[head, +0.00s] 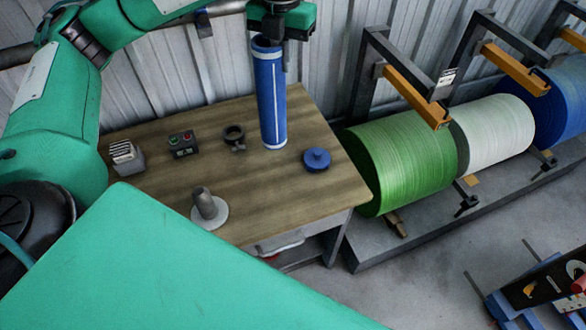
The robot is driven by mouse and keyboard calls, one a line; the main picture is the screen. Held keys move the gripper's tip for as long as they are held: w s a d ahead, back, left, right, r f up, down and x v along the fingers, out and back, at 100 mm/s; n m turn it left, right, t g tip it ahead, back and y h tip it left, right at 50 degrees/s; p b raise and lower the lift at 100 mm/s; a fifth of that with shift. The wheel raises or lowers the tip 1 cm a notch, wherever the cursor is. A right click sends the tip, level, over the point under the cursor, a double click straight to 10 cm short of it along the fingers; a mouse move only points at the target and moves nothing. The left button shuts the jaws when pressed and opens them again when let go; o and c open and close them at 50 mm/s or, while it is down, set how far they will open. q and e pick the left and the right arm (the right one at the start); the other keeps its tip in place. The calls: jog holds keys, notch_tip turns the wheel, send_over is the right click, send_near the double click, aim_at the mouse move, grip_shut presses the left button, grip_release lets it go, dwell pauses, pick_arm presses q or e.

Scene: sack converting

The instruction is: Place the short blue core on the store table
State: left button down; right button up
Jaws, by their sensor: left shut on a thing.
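A blue core (270,100), a tube with white bands near both ends, stands upright at the back right of the wooden table (270,190). My left gripper (268,42) points down at its top and is shut on its upper rim. The core's lower end appears at the tabletop; I cannot tell whether it touches or hangs just above. My right gripper is not in view.
On the table are a blue knobbed disc (316,160), a grey spindle on a round base (208,207), a dark ring clamp (235,137), a button box (183,145) and a card holder (126,156).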

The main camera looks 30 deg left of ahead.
pick_arm(q)
jog(key=r+n, duration=0.1)
jog(key=n, duration=0.2)
jog(key=shift+a+r+n, duration=0.3)
jog(key=shift+r+n, duration=0.05)
jog(key=shift+n, duration=0.05)
jog(key=shift+s+f, duration=0.1)
jog(key=shift+f, duration=0.05)
notch_tip(320, 180, down, 20)
jog(key=p, duration=0.6)
jog(key=shift+r, duration=0.2)
jog(key=shift+f+b, duration=0.2)
jog(key=shift+b, duration=0.1)
jog(key=c, duration=1.6)
grip_release()
